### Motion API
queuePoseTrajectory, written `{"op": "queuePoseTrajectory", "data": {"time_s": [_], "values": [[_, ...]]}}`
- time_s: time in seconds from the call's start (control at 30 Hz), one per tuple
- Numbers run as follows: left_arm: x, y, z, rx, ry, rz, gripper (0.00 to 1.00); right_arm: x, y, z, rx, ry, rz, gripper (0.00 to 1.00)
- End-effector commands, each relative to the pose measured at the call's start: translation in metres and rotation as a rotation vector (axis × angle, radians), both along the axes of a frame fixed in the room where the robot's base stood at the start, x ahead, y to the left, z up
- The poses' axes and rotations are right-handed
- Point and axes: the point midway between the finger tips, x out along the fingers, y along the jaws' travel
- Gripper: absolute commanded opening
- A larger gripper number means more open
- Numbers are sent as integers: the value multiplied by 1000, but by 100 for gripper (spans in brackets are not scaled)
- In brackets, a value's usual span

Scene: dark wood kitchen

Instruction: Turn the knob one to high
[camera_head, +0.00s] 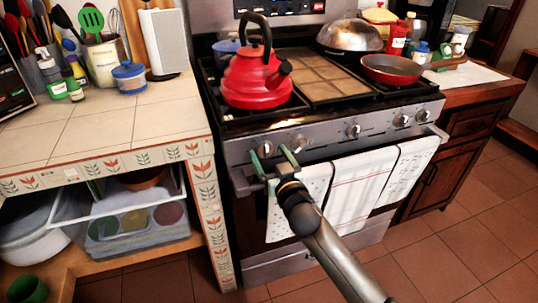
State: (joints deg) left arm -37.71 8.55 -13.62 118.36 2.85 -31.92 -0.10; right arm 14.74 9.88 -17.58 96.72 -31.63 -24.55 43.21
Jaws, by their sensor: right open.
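The stove front (330,137) carries a row of several round metal knobs. The leftmost knob (265,149) shows between the two green-tipped fingers of my right gripper (272,158). A second knob (299,143) is just right of the right finger, and a third knob (353,131) is further right. My right gripper is open, its fingers pointing at the panel on either side of the leftmost knob. I cannot tell whether the fingers touch the knob. The knob's pointer angle is too small to read. My left gripper is not in view.
A red kettle (257,82), a red pan (391,69) and a domed metal lid (349,36) are on the stovetop. Towels (352,192) hang from the oven handle (437,132) below the knobs. A tiled counter (100,122) stands close on the left.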

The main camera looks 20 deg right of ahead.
Motion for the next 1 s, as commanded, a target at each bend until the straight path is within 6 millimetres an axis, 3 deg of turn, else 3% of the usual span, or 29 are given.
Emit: {"op": "queuePoseTrajectory", "data": {"time_s": [0.4,1.0], "values": [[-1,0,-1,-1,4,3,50,6,0,0,0,0,0,84],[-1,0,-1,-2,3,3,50,5,0,0,0,0,0,16]]}}
